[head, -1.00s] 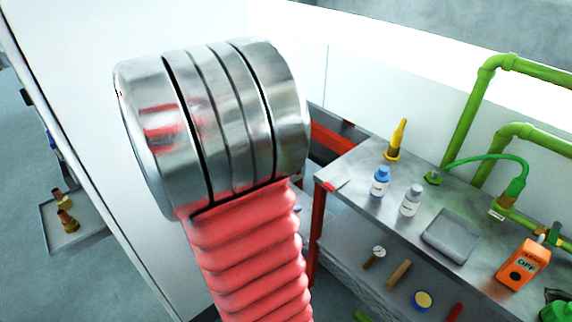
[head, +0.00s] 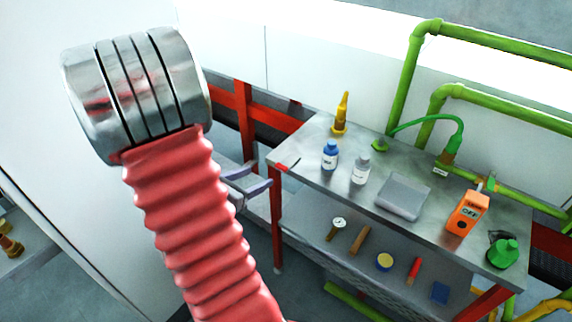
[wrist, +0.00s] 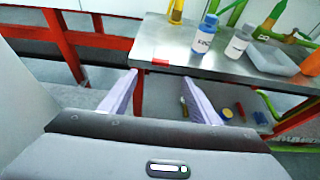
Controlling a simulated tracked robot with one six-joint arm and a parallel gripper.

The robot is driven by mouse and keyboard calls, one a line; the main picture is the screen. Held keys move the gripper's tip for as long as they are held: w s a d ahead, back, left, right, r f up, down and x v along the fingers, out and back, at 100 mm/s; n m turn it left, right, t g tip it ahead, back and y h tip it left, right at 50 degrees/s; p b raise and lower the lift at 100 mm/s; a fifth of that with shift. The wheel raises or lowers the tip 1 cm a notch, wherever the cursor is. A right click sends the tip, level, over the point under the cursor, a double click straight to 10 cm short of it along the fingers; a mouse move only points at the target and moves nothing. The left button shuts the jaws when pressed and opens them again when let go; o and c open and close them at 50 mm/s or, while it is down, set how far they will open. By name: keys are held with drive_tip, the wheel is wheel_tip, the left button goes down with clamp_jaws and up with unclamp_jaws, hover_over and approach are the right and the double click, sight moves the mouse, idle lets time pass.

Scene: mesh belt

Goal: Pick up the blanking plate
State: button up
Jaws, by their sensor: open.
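No part is clearly marked as the blanking plate. A flat blue square piece (head: 440,292) lies at the right of the lower shelf in the head view and may be it; I cannot be sure. A grey shallow square piece (head: 404,197) lies on the bench top; it also shows in the wrist view (wrist: 270,58). My gripper (head: 264,174) has two pale lavender fingers, apart and empty, left of the bench's near left corner. In the wrist view, my gripper (wrist: 161,76) points at the bench edge, with the lower shelf partly hidden behind the right finger.
A gauge (head: 337,229), yellow disc (head: 384,261) and red stick (head: 414,269) lie on the lower shelf. Green pipes (head: 403,85) stand behind.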

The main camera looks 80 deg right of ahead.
approach(280, 167)
drive_tip(key=shift+x, duration=1.75)
drive_tip(key=shift+x, duration=2.6)
drive_tip(key=c, duration=1.2)
